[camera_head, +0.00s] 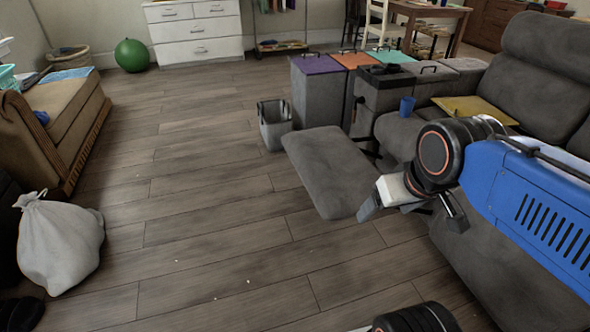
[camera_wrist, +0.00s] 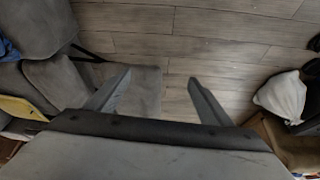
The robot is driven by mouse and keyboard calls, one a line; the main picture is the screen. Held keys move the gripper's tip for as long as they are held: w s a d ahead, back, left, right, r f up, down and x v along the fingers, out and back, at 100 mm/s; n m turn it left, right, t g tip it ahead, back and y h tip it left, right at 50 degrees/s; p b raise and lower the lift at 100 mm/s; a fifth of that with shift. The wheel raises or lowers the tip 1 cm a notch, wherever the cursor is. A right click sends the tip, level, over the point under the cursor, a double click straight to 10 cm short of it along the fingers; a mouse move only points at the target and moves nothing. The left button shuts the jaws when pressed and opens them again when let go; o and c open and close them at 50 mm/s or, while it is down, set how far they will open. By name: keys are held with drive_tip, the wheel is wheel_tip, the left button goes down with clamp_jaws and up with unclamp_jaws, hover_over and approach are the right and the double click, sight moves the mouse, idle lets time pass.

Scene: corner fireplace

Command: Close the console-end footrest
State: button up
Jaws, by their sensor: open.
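The console-end footrest (camera_head: 325,172) is a grey padded panel, swung out from the dark grey sofa (camera_head: 550,60) over the floor. It stands out to the left of the seat beside the console (camera_head: 385,85). My gripper (camera_head: 412,218) is at the footrest's near right corner in the head view, overlapping its edge; I cannot tell whether they touch. In the wrist view my gripper (camera_wrist: 160,76) is open and empty, with the grey footrest (camera_wrist: 142,92) behind and beside the left finger. Part of the footrest's near edge is hidden by my gripper.
A grey bin (camera_head: 275,125) stands just beyond the footrest. A white sack (camera_head: 60,243) sits at left. The wooden floor (camera_head: 200,190) left of the footrest is mostly clear.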

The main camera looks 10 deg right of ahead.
drive_tip(key=shift+w, duration=0.3)
drive_tip(key=c, duration=1)
drive_tip(key=w+m, duration=0.1)
drive_tip(key=w, duration=0.1)
drive_tip(key=shift+w+m+g, duration=0.3)
drive_tip(key=shift+m, duration=0.1)
clamp_jaws()
drive_tip(key=m+g, duration=0.4)
drive_tip(key=m, duration=1.1)
hover_over(324, 210)
wheel_tip(324, 210, down, 15)
wheel_tip(324, 210, down, 14)
drive_tip(key=shift+w+r, duration=0.1)
drive_tip(key=shift+r, duration=0.05)
